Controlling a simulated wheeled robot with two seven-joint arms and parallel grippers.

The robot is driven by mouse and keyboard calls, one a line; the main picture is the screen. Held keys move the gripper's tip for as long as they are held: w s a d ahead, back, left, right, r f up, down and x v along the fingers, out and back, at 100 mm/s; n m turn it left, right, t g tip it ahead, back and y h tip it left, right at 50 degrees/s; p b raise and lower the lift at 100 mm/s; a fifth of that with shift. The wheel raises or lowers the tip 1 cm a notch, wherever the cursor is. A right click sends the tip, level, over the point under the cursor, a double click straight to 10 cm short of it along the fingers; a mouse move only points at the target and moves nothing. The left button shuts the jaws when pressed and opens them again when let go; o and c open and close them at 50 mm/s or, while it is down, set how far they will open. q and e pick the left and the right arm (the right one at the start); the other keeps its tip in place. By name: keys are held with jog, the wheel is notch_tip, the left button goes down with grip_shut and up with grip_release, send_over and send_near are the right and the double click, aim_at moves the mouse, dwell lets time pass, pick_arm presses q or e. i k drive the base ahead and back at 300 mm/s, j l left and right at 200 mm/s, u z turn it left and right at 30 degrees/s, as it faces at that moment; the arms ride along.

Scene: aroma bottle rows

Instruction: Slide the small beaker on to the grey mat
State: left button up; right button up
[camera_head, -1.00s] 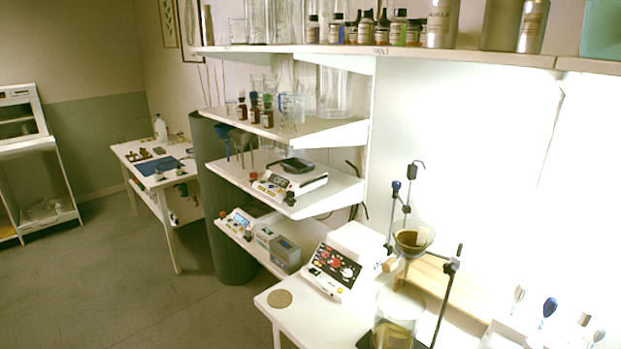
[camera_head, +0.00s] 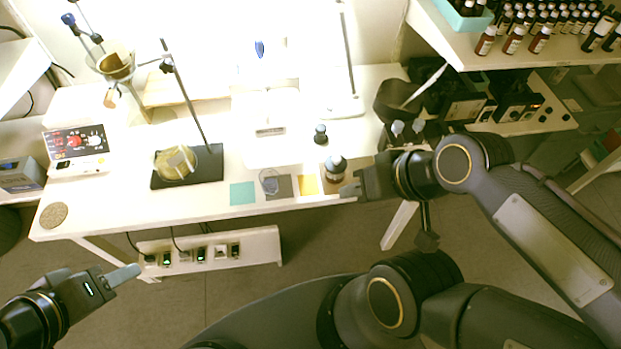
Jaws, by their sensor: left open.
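The small clear beaker (camera_head: 269,181) stands upright near the front of the white table, at the left part of the grey mat (camera_head: 284,188). I cannot tell whether its base is wholly on the mat. My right gripper (camera_head: 352,190) is at the table's front edge, to the right of the beaker and apart from it; its finger gap is not clear. My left gripper (camera_head: 128,274) is open and empty, low in front of the table, far from the beaker.
A teal mat (camera_head: 242,194) lies left of the grey one, a yellow mat (camera_head: 307,185) right. A dark-capped bottle (camera_head: 336,165) stands near my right gripper. A ring stand (camera_head: 187,100) rises at the back left, with a jar (camera_head: 175,165) on its base.

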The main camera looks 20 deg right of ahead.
aim_at(269, 179)
jog(key=z, duration=1.2)
jog(key=j+z, duration=0.75)
jog(key=k+j+z, duration=0.1)
jog(key=j+z, duration=0.15)
jog(key=z, duration=0.15)
jog(key=k+j+z, duration=0.15)
jog(key=j+z, duration=0.25)
jog(key=k+j, duration=0.15)
